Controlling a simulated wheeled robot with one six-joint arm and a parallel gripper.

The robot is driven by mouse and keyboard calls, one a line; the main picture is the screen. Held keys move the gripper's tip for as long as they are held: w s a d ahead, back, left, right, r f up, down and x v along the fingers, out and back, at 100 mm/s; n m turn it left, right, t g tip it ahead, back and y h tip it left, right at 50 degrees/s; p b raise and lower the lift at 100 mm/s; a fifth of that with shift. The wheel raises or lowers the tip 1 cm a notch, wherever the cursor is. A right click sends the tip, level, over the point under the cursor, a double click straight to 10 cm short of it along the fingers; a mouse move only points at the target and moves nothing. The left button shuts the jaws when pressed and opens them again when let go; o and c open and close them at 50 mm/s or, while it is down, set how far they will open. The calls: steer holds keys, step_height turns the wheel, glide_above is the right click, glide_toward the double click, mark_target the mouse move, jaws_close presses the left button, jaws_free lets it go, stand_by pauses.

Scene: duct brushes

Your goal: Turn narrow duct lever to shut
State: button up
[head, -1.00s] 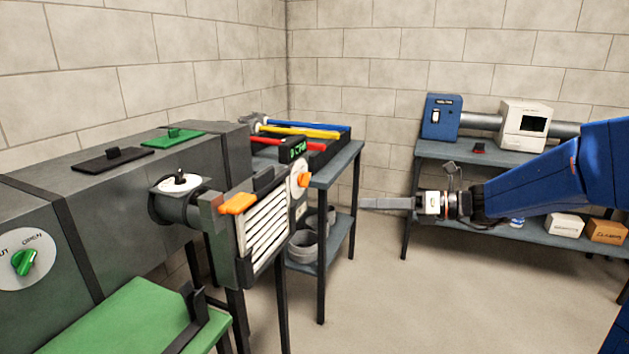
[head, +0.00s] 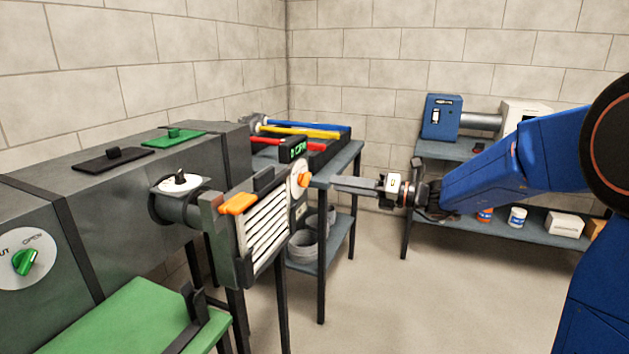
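A narrow round duct (head: 170,209) sticks out of the side of the large grey duct. A small black lever (head: 180,177) stands on a white round plate (head: 190,184) on top of it. The markings on this plate are too small to read. My gripper (head: 335,184) is in mid-air to the right of the narrow duct and the louvred grille, pointing left. It is well apart from the lever. Its fingers show edge-on, so I cannot tell whether they are apart.
A louvred grille (head: 265,232) with orange handles stands between the narrow duct and my gripper. A green knob (head: 25,262) sits on a dial on the large duct (head: 120,212). A green table (head: 125,318) is in front. A rack of coloured brushes (head: 300,130) stands behind.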

mark_target(304, 179)
steer(key=x, duration=0.8)
steer(key=shift+a, duration=0.2)
steer(key=shift+w, duration=0.1)
jaws_close()
